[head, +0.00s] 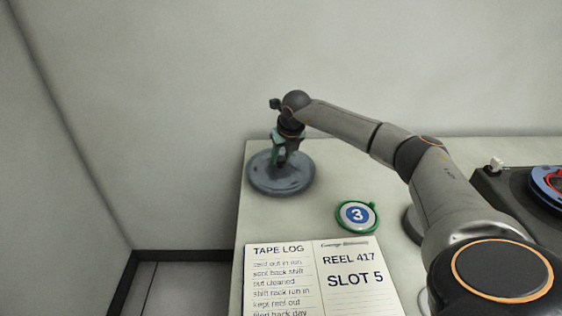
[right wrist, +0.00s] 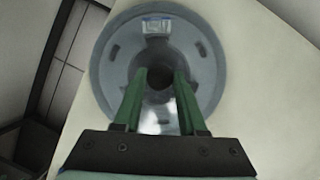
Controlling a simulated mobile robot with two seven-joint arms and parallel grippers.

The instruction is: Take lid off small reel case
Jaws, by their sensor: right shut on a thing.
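The small reel case (head: 262,184) is a round, flat, blue-grey case at the far left corner of the table. In the right wrist view its lid (right wrist: 112,75) fills the middle, with a pale label near its edge and short dark slots around it. My right gripper (head: 280,162) points down at the centre of the lid. Its green fingers (right wrist: 160,80) are shut on the dark knob at the lid's centre, which they partly hide. I cannot tell whether the lid rests on the case or is slightly raised. My left gripper is not in view.
A green-rimmed round tag marked 3 (head: 357,215) and an open tape log (head: 320,280) lie on the pale table (head: 318,215). A dark machine (head: 500,185) with a blue reel stands at the right. My right arm crosses above the table. A wall stands behind.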

